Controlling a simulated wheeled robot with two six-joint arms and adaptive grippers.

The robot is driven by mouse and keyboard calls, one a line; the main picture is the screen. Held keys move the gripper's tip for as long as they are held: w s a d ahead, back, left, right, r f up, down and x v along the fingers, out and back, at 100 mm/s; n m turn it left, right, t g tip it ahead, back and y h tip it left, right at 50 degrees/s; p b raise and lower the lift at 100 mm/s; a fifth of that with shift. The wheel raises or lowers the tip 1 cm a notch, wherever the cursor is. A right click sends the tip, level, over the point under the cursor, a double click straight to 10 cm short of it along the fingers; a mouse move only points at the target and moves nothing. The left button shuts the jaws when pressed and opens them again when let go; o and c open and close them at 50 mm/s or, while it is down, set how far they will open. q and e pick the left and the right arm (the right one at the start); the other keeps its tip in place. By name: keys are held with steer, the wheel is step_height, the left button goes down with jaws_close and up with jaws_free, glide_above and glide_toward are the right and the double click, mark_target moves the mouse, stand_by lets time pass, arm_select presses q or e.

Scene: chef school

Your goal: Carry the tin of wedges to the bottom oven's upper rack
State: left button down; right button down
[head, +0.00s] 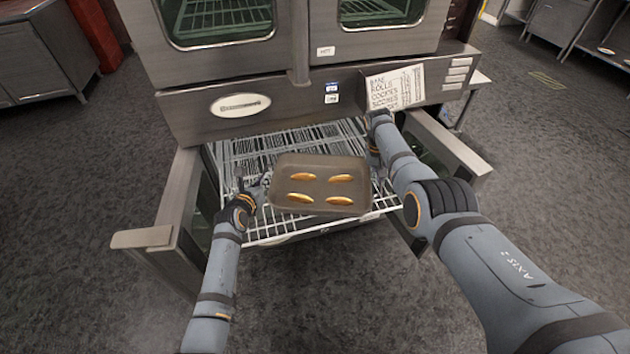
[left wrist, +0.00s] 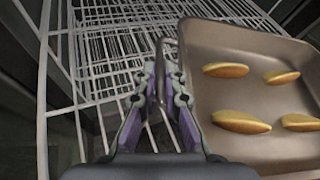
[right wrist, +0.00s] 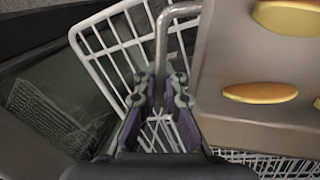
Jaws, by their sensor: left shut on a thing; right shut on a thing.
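The tin (head: 318,175) is a brownish rectangular pan with several golden wedges (head: 314,188) lying flat in it. It is held roughly level over the white wire upper rack (head: 262,228) of the open bottom oven. I cannot tell from the head view whether it touches the rack. My left gripper (left wrist: 160,88) is shut on the wire handle at the tin's left side. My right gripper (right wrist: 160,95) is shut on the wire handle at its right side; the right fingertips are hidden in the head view.
The bottom oven's left door (head: 170,225) and right door (head: 446,145) stand open on both sides of the rack. The upper oven (head: 215,40) is shut above. A menu sign (head: 395,88) leans on the panel. The floor in front is clear.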

arm_select(q)
steer(key=shift+d+f+b, duration=0.1)
steer(key=shift+f+b, duration=0.25)
steer(key=shift+f, duration=0.25)
arm_select(e)
steer(key=shift+a+f, duration=0.2)
steer(key=shift+f, duration=0.4)
arm_select(q)
steer(key=c, duration=1.7)
jaws_free()
steer(key=shift+r+p, duration=0.25)
steer(key=shift+p, duration=0.05)
steer(key=shift+c, duration=0.2)
arm_select(e)
steer(key=c, duration=1.8)
jaws_free()
steer(key=shift+r, duration=0.25)
arm_select(q)
steer(key=shift+o, duration=1.4)
steer(key=shift+s+r, duration=0.1)
arm_select(e)
steer(key=o, duration=0.3)
steer(key=shift+s+d+r, duration=0.1)
steer(key=shift+o, duration=0.2)
arm_select(q)
steer(key=v, duration=1.2)
arm_select(e)
steer(key=shift+r, duration=0.45)
step_height(320, 180, up, 11)
steer(key=a, duration=0.2)
